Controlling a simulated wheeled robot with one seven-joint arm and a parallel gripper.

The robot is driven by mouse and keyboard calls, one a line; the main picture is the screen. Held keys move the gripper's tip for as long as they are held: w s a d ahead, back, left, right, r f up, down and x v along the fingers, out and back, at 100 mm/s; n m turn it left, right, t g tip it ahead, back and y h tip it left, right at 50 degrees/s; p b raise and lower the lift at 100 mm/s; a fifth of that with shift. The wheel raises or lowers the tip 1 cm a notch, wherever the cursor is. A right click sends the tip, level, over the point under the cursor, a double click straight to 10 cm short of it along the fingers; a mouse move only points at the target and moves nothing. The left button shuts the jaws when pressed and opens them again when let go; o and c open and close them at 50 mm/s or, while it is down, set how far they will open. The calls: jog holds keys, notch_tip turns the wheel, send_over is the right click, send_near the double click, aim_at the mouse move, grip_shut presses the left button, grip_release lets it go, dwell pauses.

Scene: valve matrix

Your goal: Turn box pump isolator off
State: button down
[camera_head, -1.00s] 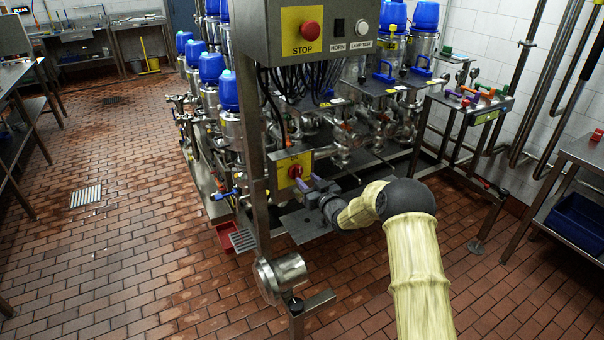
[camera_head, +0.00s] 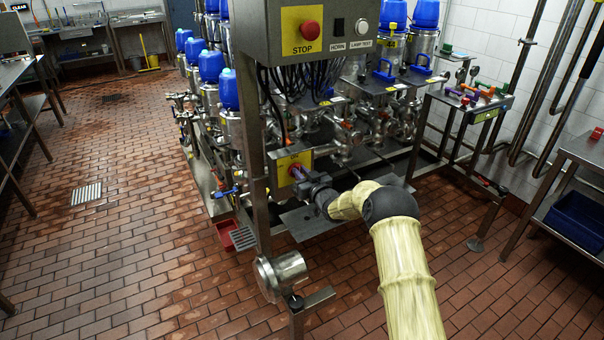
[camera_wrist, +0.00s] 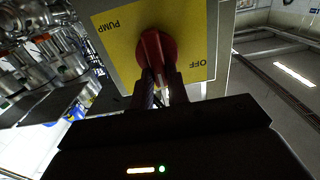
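The box pump isolator is a red knob (camera_head: 295,171) on a yellow plate (camera_head: 284,163), low on the frame under the control box. In the wrist view the red knob (camera_wrist: 156,48) stands out from the yellow plate (camera_wrist: 115,62), marked PUMP at upper left and OFF at lower right. My gripper (camera_head: 303,175) is right at the knob, reaching in from the right. In the wrist view the gripper's two dark fingers (camera_wrist: 163,78) are apart, with a gap between them, and their tips overlap the knob's lower part. Firm contact cannot be made out.
A grey control box (camera_head: 320,33) with a red STOP button hangs above. A steel post (camera_head: 253,150) stands just left of the isolator. Pipes and valves (camera_head: 345,130) crowd behind it. The tiled floor (camera_head: 130,220) at left is open.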

jog(key=shift+f+n+b, duration=0.15)
jog(key=shift+n+b, duration=0.15)
jog(key=shift+b, duration=0.3)
jog(key=n+b, duration=0.2)
jog(key=b, duration=0.1)
jog(key=n+b, duration=0.1)
jog(key=b, duration=0.1)
jog(key=shift+s+a+f, duration=0.15)
jog(key=shift+a+f, duration=0.1)
jog(key=n+b, duration=0.4)
jog(key=b, duration=0.1)
jog(key=f+n+b, duration=0.1)
jog(key=n+b, duration=0.3)
jog(key=b, duration=0.2)
jog(key=a+n+b, duration=0.1)
jog(key=n+b, duration=0.3)
jog(key=b, duration=0.2)
jog(key=shift+s+f+n, duration=0.15)
jog(key=shift+s+n, duration=0.15)
jog(key=shift+s, duration=0.05)
jog(key=shift+n+b, duration=0.9)
jog(key=shift+b, duration=0.15)
